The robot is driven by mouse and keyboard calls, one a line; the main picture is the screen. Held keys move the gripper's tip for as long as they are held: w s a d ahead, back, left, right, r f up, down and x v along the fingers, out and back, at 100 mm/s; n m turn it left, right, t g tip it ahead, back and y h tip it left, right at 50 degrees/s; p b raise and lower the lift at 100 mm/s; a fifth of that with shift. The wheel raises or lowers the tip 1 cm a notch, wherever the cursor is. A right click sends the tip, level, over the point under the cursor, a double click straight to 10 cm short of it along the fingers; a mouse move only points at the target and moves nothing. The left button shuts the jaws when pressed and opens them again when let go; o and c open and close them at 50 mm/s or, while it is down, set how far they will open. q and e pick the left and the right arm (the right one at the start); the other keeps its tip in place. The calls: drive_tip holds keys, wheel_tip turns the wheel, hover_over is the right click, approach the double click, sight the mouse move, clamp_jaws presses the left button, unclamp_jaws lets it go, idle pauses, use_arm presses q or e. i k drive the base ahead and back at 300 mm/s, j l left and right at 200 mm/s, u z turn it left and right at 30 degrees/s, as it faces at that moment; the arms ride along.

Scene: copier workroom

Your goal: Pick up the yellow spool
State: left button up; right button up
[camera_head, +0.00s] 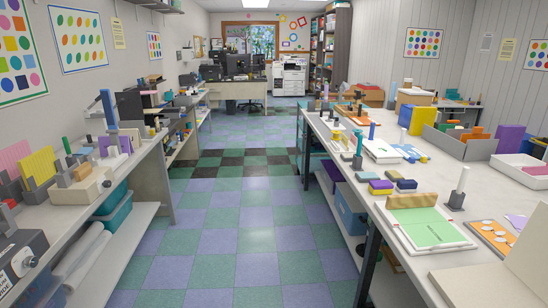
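I cannot pick out a yellow spool for certain. A small yellow item (337,134) stands at the near-left edge of the right bench's far half; it is too small to tell its shape. A yellow upright block (420,121) stands farther right on that bench, beside a grey tray. Neither of my grippers is in view.
An open tiled aisle (230,230) runs between the left bench (140,160) and the right bench (385,190). The right bench is crowded; a white tray with a green sheet (428,226) lies near its front. A desk (240,90) and copier (291,76) stand at the back.

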sight(336, 135)
drive_tip(key=i, duration=2.15)
